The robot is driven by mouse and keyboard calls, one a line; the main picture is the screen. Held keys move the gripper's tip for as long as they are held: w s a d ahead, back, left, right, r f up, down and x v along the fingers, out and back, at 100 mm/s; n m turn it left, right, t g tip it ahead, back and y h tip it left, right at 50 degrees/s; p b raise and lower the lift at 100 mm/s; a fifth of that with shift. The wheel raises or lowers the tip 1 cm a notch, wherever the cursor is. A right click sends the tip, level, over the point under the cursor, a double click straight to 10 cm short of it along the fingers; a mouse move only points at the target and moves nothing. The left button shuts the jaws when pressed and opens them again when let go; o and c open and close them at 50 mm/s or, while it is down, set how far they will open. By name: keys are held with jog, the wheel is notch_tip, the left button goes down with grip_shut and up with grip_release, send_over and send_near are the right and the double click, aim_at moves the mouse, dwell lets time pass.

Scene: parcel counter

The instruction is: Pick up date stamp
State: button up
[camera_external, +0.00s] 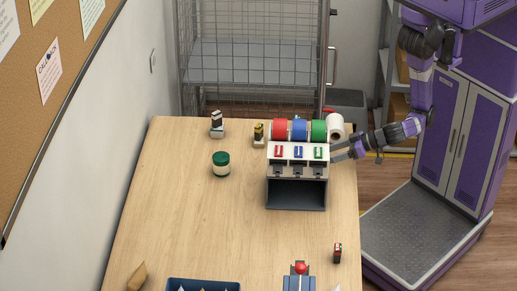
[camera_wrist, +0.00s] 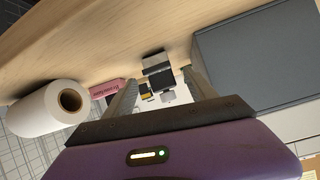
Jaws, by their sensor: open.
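My gripper (camera_external: 335,153) is open at the right side of the grey dispenser, low behind its upper part, and holds nothing. In the wrist view its two fingers (camera_wrist: 162,82) point away from the camera. A small grey and black stamp-like block (camera_wrist: 158,67) stands on the table beyond and between the fingertips, apart from them; it looks like the date stamp. It is hidden behind the dispenser in the external view. A yellow-labelled black stamp (camera_external: 258,133) stands left of the dispenser. A white and black stamp (camera_external: 216,124) stands farther left.
The dispenser (camera_external: 297,163) is close beside my gripper; its grey side (camera_wrist: 255,62) fills the wrist view's right. A white roll (camera_wrist: 48,108) and pink box (camera_wrist: 107,88) are at left. A green-lidded jar (camera_external: 221,164) stands left. The front-centre table (camera_external: 200,235) is clear.

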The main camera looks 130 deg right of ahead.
jog(key=shift+w+d+r+n+h, duration=0.2)
jog(key=shift+d+n+h, duration=0.2)
jog(key=shift+n, duration=0.1)
jog(key=shift+w+d, duration=0.25)
jog(key=shift+d, duration=0.1)
jog(key=shift+t, duration=0.3)
jog(key=shift+p+x, duration=1)
jog(key=shift+x, duration=2.55)
jog(key=shift+a, duration=0.1)
grip_shut()
